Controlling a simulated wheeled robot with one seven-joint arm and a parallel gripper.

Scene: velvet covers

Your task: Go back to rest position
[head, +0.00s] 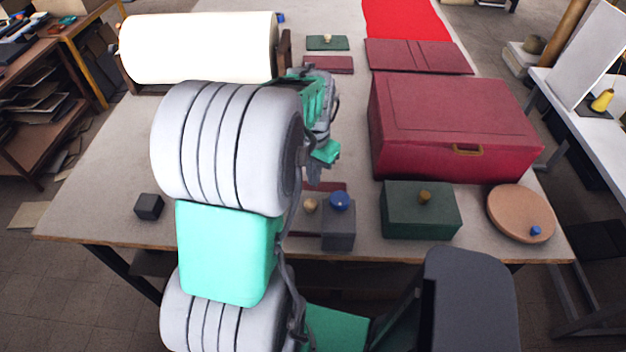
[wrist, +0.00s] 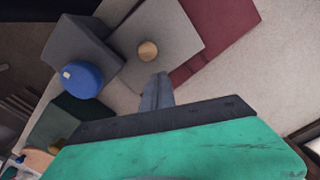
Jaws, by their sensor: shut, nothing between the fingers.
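My gripper (wrist: 160,82) is shut and empty in the wrist view, its fingers together. It is above the table, close to a grey flat lid (wrist: 172,32) with a round wooden knob (wrist: 148,50). In the head view my arm reaches over the table, and its teal hand shows at the right of the large arm link; the fingertips are hard to make out there. A grey box (head: 338,238) with a blue ball knob (head: 339,201) stands near the table's front edge, beside the wooden knob.
A large dark red box (head: 450,135), a green box (head: 420,215) and a round tan lid (head: 515,212) stand to the right. A small dark cube (head: 149,206) sits at left. A cream roll (head: 200,48) is at the back left. The left table surface (head: 115,165) is mostly clear.

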